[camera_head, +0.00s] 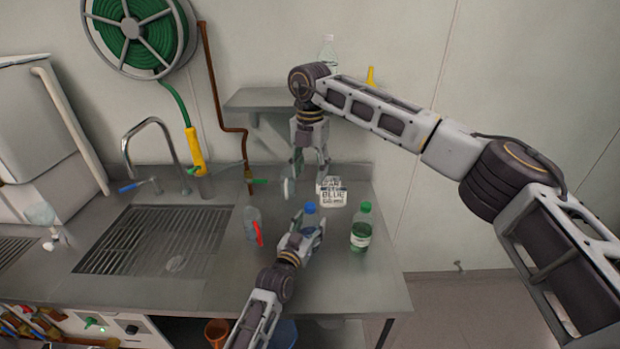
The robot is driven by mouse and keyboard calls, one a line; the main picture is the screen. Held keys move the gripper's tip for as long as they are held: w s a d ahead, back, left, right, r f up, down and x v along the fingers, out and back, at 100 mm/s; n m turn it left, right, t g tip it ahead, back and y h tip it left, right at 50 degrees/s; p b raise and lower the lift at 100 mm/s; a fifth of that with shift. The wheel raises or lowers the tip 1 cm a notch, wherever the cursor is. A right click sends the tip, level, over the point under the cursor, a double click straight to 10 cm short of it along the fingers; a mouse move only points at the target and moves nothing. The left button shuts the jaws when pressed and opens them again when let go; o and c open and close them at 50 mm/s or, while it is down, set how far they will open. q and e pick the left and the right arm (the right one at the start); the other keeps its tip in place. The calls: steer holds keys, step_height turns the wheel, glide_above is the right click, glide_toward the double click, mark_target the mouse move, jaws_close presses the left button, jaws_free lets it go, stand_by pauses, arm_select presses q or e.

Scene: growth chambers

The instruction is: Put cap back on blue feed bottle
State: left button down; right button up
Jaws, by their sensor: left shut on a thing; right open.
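The blue feed bottle (311,218) stands on the steel counter, with a blue top (310,206) showing above my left gripper. Whether that cap is fully seated cannot be told at this size. My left gripper (308,226) is shut on the bottle and hides most of its body. My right gripper (309,174) is open and empty, pointing down above and behind the bottle, apart from it.
A green-capped bottle (361,229) stands to the right. A clear bottle (250,222) with a red part stands left. The sink grate (150,242) lies left, and a wall shelf (262,98) is above.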

stand_by(0.3)
arm_select(q)
steer(key=shift+c, duration=2.1)
jaws_free()
steer(key=shift+s, duration=0.1)
steer(key=v, duration=1.1)
steer(key=shift+s+a, duration=0.2)
steer(key=shift+s, duration=0.1)
steer(key=shift+s+f, duration=0.1)
steer(key=shift+s, duration=0.05)
